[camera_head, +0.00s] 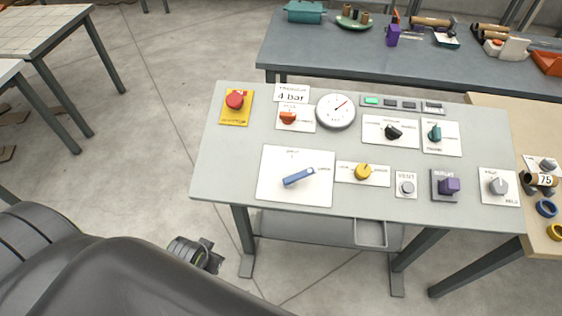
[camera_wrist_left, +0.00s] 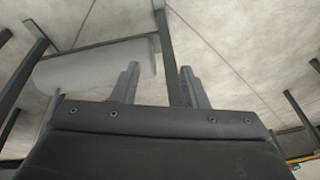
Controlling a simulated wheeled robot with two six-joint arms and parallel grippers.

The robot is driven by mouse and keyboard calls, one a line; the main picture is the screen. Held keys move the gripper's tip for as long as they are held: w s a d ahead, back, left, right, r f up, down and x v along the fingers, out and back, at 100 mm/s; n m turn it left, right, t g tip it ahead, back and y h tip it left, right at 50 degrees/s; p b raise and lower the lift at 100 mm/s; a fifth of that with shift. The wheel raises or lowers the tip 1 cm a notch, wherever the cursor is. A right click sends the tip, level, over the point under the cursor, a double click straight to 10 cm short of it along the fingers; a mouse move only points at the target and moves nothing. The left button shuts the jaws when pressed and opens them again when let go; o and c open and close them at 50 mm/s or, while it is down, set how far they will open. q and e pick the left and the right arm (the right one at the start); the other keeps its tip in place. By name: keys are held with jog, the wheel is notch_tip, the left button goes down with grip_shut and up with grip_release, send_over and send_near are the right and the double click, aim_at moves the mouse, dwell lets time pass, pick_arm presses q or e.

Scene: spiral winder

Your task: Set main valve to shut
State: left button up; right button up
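A blue lever (camera_head: 298,178) is mounted on a large white plate (camera_head: 268,185) at the front left of the grey panel table. It lies nearly level, its right end tilted slightly up toward a small label at the right. Another label is above it; both are too small to read surely, and no name marks it clearly as the main valve. My left gripper (camera_head: 208,257) is low, left of the table and below its top, away from the lever. In the left wrist view my left gripper (camera_wrist_left: 158,82) has its fingers apart with nothing held. My right gripper is not in view.
The panel holds a red button (camera_head: 235,99), an orange knob (camera_head: 288,117), a gauge (camera_head: 336,111), a black knob (camera_head: 393,132), a yellow knob (camera_head: 363,171) and a purple knob (camera_head: 449,186). The table's front edge and legs stand right of my left gripper. Floor is open at left.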

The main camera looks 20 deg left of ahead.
aim_at(310, 171)
pick_arm(q)
jog(key=w+d+r+m+t+h+p, duration=0.1)
jog(key=w+d+r+m+t+h, duration=0.35)
jog(key=w+r, duration=0.5)
jog(key=w+d+r+m+t+h+p, duration=0.2)
jog(key=w+d+r+m+t+h, duration=0.3)
jog(key=r, duration=0.7)
jog(key=shift+m+g, duration=0.65)
jog(key=shift+g, duration=0.2)
jog(key=p+x, duration=0.1)
jog(key=x, duration=0.4)
jog(key=p+x, duration=0.2)
jog(key=x, duration=0.3)
jog(key=a+p+x, duration=0.1)
jog(key=x, duration=0.4)
jog(key=shift+w+d, duration=0.25)
jog(key=shift+w, duration=0.4)
jog(key=shift+x, duration=0.9)
jog(key=shift+f, duration=0.1)
grip_shut()
